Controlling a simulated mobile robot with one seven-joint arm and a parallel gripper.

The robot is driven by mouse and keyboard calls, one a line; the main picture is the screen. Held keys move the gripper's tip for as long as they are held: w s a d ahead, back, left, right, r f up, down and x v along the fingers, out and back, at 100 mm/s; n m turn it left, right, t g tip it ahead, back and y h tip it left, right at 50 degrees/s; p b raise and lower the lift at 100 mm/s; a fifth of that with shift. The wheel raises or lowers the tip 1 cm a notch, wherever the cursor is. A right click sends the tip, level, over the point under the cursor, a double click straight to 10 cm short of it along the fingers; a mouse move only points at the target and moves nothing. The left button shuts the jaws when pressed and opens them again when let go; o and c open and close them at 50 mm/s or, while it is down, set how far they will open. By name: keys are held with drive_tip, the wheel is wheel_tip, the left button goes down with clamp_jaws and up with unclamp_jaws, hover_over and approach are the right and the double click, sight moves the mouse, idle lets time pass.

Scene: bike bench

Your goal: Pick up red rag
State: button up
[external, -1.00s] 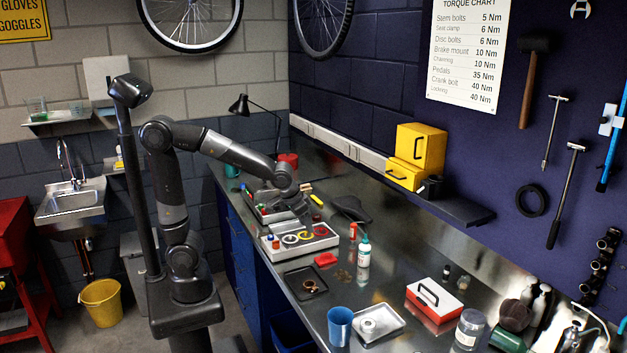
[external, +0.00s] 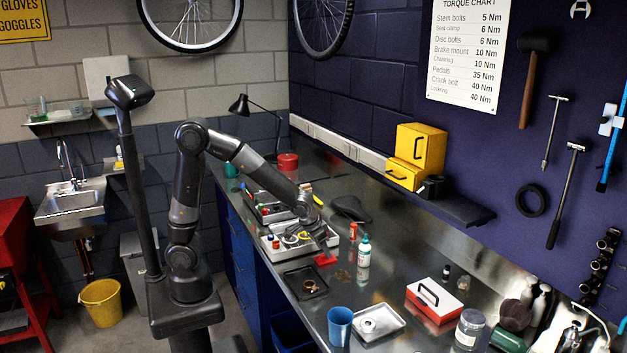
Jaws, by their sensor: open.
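The red rag (external: 325,260) is a small folded red piece lying on the steel bench, just right of the front corner of the grey divided tray. My gripper (external: 324,246) is open just above the rag, with its fingers pointing down. The fingertips are small and dark in this view, and I cannot tell whether they touch the rag. My arm reaches over the grey divided tray (external: 271,250) from the left.
A black tray (external: 293,287) with a brown ring lies in front of the rag. A blue cup (external: 340,327) and a metal tray (external: 400,323) are nearer the camera.

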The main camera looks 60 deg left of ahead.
drive_tip(key=shift+x, duration=1.2)
drive_tip(key=shift+c, duration=0.4)
clamp_jaws()
drive_tip(key=shift+r, duration=0.15)
